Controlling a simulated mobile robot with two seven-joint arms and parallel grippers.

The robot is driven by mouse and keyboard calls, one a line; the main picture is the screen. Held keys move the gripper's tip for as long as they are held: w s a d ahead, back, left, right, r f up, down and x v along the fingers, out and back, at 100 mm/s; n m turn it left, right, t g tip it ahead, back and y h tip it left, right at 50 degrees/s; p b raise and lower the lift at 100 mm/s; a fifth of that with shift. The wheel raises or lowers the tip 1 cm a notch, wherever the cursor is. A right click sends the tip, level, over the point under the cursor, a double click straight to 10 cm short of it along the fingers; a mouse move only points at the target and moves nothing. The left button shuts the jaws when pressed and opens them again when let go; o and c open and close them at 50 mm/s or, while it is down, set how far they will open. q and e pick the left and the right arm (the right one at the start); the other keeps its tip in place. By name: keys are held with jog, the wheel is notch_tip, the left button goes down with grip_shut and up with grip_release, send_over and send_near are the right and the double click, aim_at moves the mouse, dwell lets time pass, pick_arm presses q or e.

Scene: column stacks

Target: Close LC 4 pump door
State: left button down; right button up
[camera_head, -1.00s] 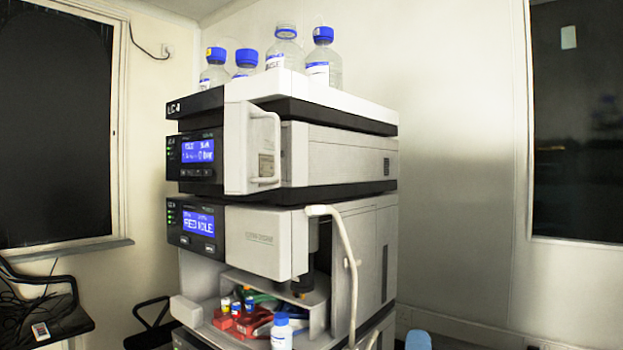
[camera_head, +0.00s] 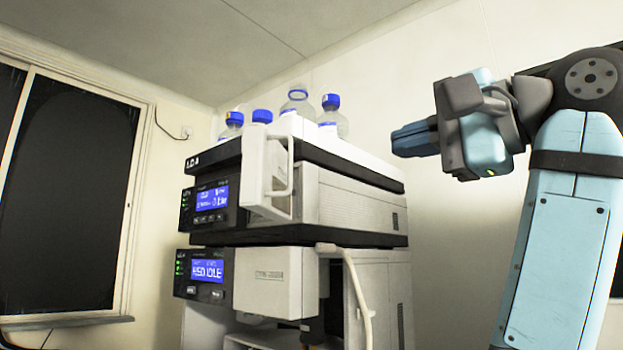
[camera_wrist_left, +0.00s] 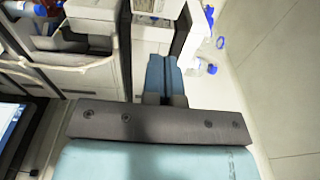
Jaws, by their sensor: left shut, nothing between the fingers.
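The stack marked LC (camera_head: 197,160) stands left of centre in the head view; the digit in its label is hard to read. Its upper module has a white door (camera_head: 254,175) with a bar handle (camera_head: 291,165). The door stands open, jutting out beside the blue-lit display (camera_head: 212,198). My left gripper (camera_head: 396,141), with blue fingers, is shut and empty, to the right of the stack's top and apart from the door. In the left wrist view the shut fingers (camera_wrist_left: 163,72) point toward pale equipment. My right gripper is not in view.
Several blue-capped bottles (camera_head: 297,104) stand on the stack's top. A lower module (camera_head: 274,282) has a second display (camera_head: 207,270), and a pale hose (camera_head: 352,280) hangs in front. A dark window (camera_head: 65,200) is at left.

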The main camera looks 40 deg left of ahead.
pick_arm(q)
jog(key=b, duration=0.1)
send_near(267, 182)
jog(key=w+a+r, duration=0.2)
jog(key=w+a, duration=0.1)
jog(key=shift+s+a+r, duration=0.1)
jog(key=shift+a+r, duration=0.15)
jog(key=shift+a, duration=0.1)
